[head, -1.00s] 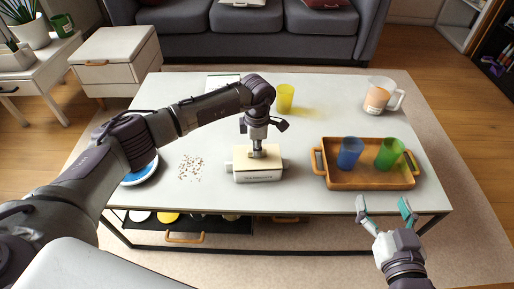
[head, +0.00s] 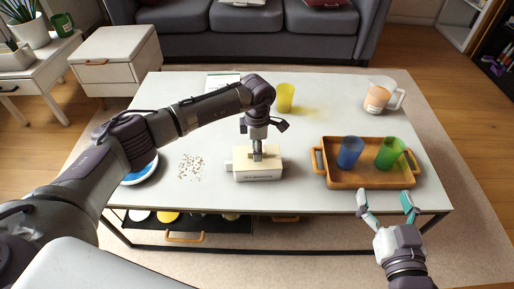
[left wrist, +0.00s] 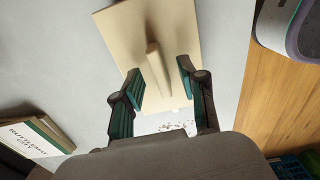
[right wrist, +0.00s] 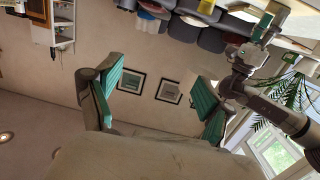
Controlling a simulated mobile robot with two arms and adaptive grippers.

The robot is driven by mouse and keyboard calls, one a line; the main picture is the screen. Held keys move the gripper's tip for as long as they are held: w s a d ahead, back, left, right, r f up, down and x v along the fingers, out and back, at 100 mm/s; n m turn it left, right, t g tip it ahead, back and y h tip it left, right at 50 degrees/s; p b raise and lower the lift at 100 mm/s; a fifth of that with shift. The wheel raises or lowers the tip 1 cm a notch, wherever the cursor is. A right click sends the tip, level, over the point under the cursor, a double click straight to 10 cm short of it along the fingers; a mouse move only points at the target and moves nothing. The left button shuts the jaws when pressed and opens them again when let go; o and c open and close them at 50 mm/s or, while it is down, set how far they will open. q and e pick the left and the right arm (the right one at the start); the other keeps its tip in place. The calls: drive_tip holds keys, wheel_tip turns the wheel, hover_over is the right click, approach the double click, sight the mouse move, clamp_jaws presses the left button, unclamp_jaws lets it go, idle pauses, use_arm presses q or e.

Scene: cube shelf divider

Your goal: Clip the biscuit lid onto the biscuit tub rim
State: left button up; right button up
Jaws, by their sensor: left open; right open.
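The biscuit tub (head: 258,176) is a cream box with dark lettering on its front, standing upright at the table's middle. The cream biscuit lid (head: 243,155) lies on top of it; whether its edges are clipped cannot be told. A small pale tab sticks out at the tub's left side. In the left wrist view the lid (left wrist: 120,30) is a flat cream panel with a raised ridge. My left gripper (head: 257,157) is just above the lid, its open fingers on either side of the ridge (left wrist: 157,65). My right gripper (head: 387,202) is open and empty at the table's front edge.
A brown tray (head: 370,181) with a blue cup (head: 350,152) and a green cup (head: 390,153) stands to the right. A yellow cup (head: 285,98) and a jug (head: 379,96) stand behind. Crumbs (head: 191,167) and a blue-rimmed plate (head: 140,178) lie left.

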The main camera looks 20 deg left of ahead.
use_arm(q)
drive_tip(key=shift+r+p, duration=0.6)
drive_tip(key=shift+r, duration=0.2)
drive_tip(key=shift+r+p, duration=0.35)
drive_tip(key=shift+r, duration=0.15)
drive_tip(key=shift+r+p, duration=0.35)
drive_tip(key=shift+r, duration=0.15)
drive_tip(key=shift+r+p, duration=0.5)
drive_tip(key=shift+r, duration=0.2)
use_arm(e)
drive_tip(key=s+d+f+g+h, duration=0.2)
drive_tip(key=s+d+f+g, duration=0.2)
drive_tip(key=s+f+g, duration=0.5)
drive_tip(key=shift+s+d+f+g+h, duration=0.2)
drive_tip(key=shift+s+f+g+h, duration=0.15)
drive_tip(key=shift+f, duration=1.05)
use_arm(q)
drive_tip(key=shift+r, duration=0.1)
